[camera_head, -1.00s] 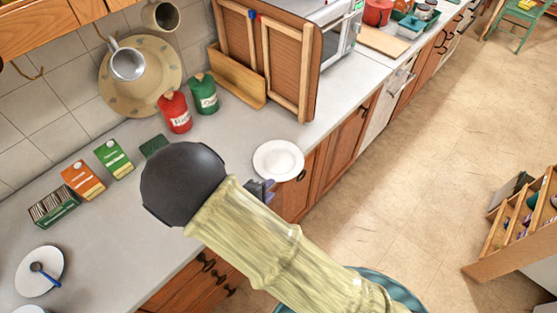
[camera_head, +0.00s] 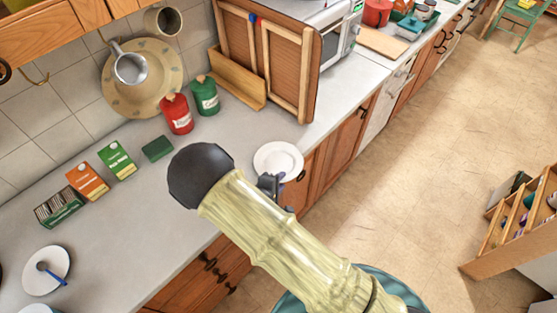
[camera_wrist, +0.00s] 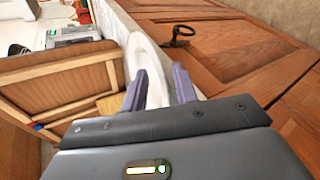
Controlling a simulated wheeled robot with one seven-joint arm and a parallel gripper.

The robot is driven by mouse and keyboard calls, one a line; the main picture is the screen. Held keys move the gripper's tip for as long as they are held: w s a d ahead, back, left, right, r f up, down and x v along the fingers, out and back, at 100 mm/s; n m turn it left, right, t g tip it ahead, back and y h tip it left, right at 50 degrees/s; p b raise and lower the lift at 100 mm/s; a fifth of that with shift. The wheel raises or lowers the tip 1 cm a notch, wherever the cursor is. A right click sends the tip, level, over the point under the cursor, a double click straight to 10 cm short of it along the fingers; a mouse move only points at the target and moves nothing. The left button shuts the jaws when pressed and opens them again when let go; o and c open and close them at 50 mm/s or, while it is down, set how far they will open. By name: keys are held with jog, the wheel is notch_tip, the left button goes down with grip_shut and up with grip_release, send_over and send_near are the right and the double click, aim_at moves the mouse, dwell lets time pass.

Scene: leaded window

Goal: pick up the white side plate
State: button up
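The white side plate (camera_head: 278,157) lies flat on the grey counter near its front edge. My gripper (camera_head: 270,184) is at the plate's near edge in the head view, partly hidden by my arm. In the wrist view the plate (camera_wrist: 147,60) shows edge-on, with its rim between the two fingers of my gripper (camera_wrist: 160,73). The fingers are apart, with a gap between the plate and the right finger. The left finger is close to the plate; I cannot tell if it touches.
Red (camera_head: 177,114) and green (camera_head: 205,96) canisters stand behind the plate. A wooden-framed panel (camera_head: 285,62) stands beyond it. Boxes (camera_head: 88,181) and another white plate (camera_head: 48,268) with a blue-handled spoon are at left. A cabinet knob (camera_wrist: 181,32) juts out below the counter edge.

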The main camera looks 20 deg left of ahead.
jog(key=shift+w+d+f, duration=0.1)
jog(key=shift+w+f, duration=0.15)
jog(key=shift+w, duration=0.1)
grip_shut()
